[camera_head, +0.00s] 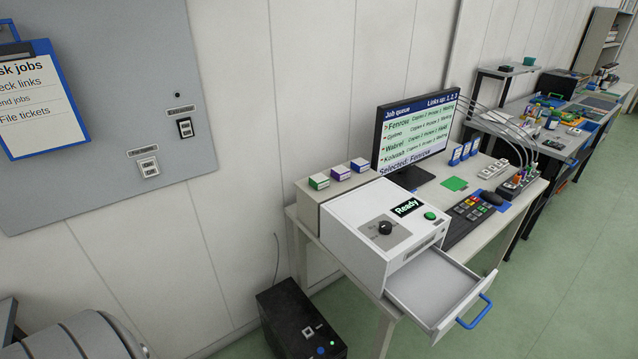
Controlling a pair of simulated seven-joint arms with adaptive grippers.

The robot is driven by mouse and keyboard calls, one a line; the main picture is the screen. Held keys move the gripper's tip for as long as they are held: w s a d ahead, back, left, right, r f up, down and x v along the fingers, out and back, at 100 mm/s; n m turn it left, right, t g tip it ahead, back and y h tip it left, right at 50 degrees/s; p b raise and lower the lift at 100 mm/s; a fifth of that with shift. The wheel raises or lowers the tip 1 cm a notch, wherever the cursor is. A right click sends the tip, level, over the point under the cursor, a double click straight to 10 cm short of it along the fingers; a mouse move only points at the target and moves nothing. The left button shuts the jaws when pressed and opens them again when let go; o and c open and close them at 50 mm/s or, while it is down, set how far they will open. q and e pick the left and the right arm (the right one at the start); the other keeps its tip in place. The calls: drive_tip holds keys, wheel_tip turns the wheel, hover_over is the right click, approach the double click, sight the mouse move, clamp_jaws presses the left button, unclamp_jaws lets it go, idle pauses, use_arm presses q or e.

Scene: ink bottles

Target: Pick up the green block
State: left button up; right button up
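A small block with a green top and white sides (319,181) sits at the left end of a row on the beige box at the back left of the desk. A purple-topped block (340,173) and a blue-topped block (359,165) stand beside it to the right, with gaps between them. The green-topped block is upright and nothing covers it. A flat green piece (453,184) lies on the desk right of the monitor stand. Neither of my grippers shows in this view.
A white machine (345,220) reading "Ready" stands in front of the blocks. Its drawer (435,283) is pulled out, empty, with a blue handle (474,311). A monitor (415,130) stands right of the blocks. A black box (300,322) is on the floor.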

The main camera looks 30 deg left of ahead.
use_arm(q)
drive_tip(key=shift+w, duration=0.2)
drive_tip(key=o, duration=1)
